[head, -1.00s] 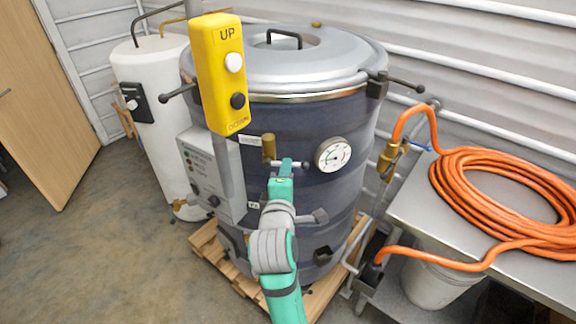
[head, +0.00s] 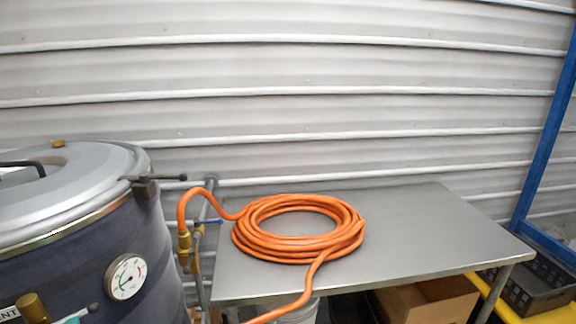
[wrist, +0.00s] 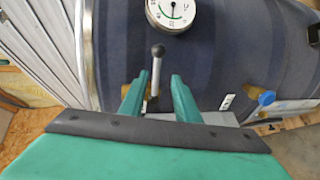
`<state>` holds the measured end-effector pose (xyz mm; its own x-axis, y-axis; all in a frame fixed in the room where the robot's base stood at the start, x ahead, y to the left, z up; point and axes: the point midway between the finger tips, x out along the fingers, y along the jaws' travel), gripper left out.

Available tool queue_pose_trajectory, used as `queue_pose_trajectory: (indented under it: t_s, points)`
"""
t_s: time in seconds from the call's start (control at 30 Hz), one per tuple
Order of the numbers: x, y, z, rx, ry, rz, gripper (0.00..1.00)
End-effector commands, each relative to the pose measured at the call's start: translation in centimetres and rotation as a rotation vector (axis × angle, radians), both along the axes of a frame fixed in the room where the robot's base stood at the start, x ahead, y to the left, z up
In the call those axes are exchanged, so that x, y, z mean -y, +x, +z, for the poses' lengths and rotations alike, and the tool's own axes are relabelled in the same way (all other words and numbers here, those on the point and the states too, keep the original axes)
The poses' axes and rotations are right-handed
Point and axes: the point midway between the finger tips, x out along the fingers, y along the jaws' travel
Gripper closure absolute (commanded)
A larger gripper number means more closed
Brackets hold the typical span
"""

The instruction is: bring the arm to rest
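My gripper (wrist: 158,88) shows in the wrist view as two green fingers with a clear gap between them. It is in front of the dark vessel (wrist: 225,50). A lever with a grey rounded end (wrist: 157,52) shows in the gap, apart from both fingers in the picture; its depth against the fingertips is hard to judge.
A round dial gauge (head: 126,277) is on the vessel's side. A metal table (head: 400,230) carries a coiled orange hose (head: 300,250), connected at a brass fitting (head: 184,242). A cardboard box (head: 428,300), a black crate (head: 535,285) and a blue frame (head: 545,130) are at right.

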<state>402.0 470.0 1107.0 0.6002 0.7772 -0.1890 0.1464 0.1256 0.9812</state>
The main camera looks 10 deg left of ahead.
Motion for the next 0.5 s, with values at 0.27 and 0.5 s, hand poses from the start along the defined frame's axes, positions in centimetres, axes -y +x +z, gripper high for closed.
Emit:
queue_pose_trajectory:
  t_s: [0.27, 0.5]
  points:
    - [5.2, 2.6, -5.6, -0.242, 0.224, -0.149, 0.71]
    - [11.5, 3.9, -10.7, -0.428, 0.446, -0.312, 0.71]
